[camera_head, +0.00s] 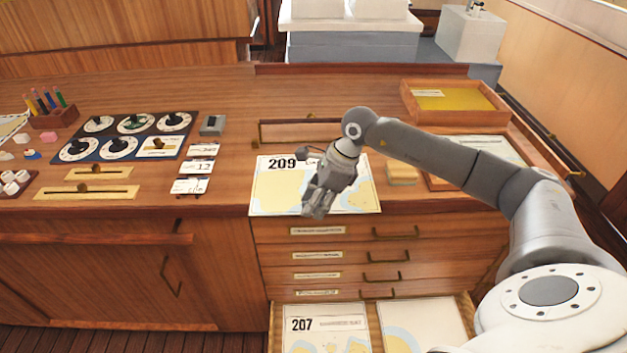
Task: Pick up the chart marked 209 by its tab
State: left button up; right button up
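The chart marked 209 (270,192) lies flat on the wooden counter, close to its front edge. It is cream with yellow and pale blue areas, and its number is at the upper left. My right gripper (316,209) is over the middle and front part of this chart, fingers pointing down toward its front edge. It hides part of the chart. I cannot tell whether it touches the chart or whether its fingers are open. The chart's tab cannot be made out clearly. My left gripper is not in view.
Below, an open drawer (462,309) holds a chart marked 207 (325,332) and another chart. A tan block (402,174) sits right of chart 209. A wooden tray (408,100) is at the back right. A dial panel (128,137) and pen holder (53,117) stand left.

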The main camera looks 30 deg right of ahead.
jog(key=shift+s, duration=0.1)
jog(key=c, duration=0.5)
grip_shut()
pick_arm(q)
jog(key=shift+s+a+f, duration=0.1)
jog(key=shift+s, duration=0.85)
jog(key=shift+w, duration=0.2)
pick_arm(e)
jog(key=shift+r, duration=0.15)
